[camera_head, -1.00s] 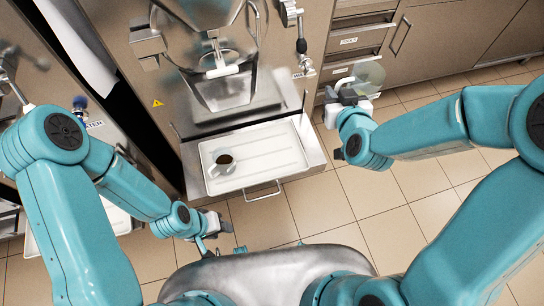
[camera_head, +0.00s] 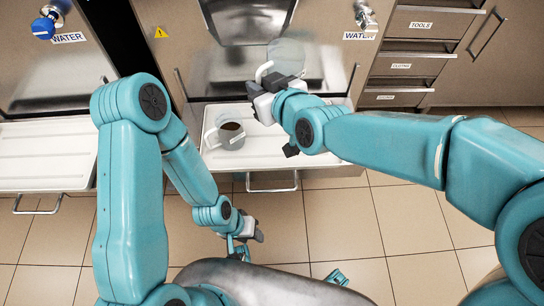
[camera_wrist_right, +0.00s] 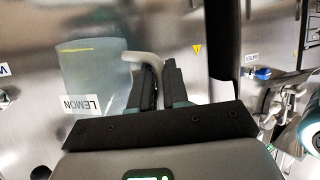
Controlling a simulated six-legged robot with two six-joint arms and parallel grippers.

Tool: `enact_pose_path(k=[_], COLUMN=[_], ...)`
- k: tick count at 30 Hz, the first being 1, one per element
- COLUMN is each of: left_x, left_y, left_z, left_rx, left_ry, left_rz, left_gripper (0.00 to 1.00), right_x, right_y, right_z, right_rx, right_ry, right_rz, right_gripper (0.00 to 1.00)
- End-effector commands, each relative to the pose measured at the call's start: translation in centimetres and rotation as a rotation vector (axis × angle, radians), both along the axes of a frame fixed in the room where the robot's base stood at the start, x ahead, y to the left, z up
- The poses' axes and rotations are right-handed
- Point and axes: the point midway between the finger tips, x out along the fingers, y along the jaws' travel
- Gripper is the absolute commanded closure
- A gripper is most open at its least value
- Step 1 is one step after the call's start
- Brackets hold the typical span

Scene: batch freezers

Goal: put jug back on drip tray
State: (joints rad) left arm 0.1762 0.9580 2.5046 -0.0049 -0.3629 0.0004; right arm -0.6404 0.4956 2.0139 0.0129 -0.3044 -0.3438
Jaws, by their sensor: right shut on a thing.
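A translucent jug (camera_head: 288,58) is in my right gripper (camera_head: 268,82), held by its handle above the back of the white drip tray (camera_head: 275,155) in the middle. In the right wrist view the jug (camera_wrist_right: 95,85) has a LEMON label, and its handle lies between the fingers (camera_wrist_right: 160,78). Another clear jug (camera_head: 226,132) with dark contents stands on the left part of that tray. My left gripper (camera_head: 248,232) hangs empty over the floor in front of the tray; its finger gap is not clear.
A second white tray (camera_head: 45,165) lies at left under another steel machine (camera_head: 55,60). Water taps (camera_head: 45,24) (camera_head: 366,18) stick out from the machines. Labelled drawers (camera_head: 415,55) are at right. The tiled floor in front is clear.

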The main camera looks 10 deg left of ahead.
Motion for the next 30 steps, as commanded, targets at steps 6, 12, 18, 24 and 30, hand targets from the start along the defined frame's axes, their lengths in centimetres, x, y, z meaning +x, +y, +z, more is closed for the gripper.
enact_pose_path(k=[6,12,18,24,30], left_x=[0.0,0.0,0.0,0.0,0.0], left_y=[0.0,0.0,0.0,0.0,0.0], left_z=[-3.0,-4.4,-6.0,-7.0,-7.3], left_rx=[0.0,0.0,0.0,0.0,0.0], left_ry=[-0.001,-0.001,-0.001,0.0,-0.001], left_rz=[0.0,0.0,0.0,0.0,0.0], left_gripper=[0.57,0.57,0.57,0.57,0.57], right_x=[-1.1,-1.1,-1.0,-1.0,-1.0], right_y=[2.5,2.4,2.2,2.2,2.2], right_z=[-2.3,-7.1,-13.1,-16.9,-18.4], right_rx=[-0.001,-0.004,-0.003,-0.001,-0.002], right_ry=[0.0,0.005,0.006,0.003,0.002], right_rz=[0.061,0.064,0.061,0.061,0.062], right_gripper=[1.0,1.0,1.0,1.0,1.0])
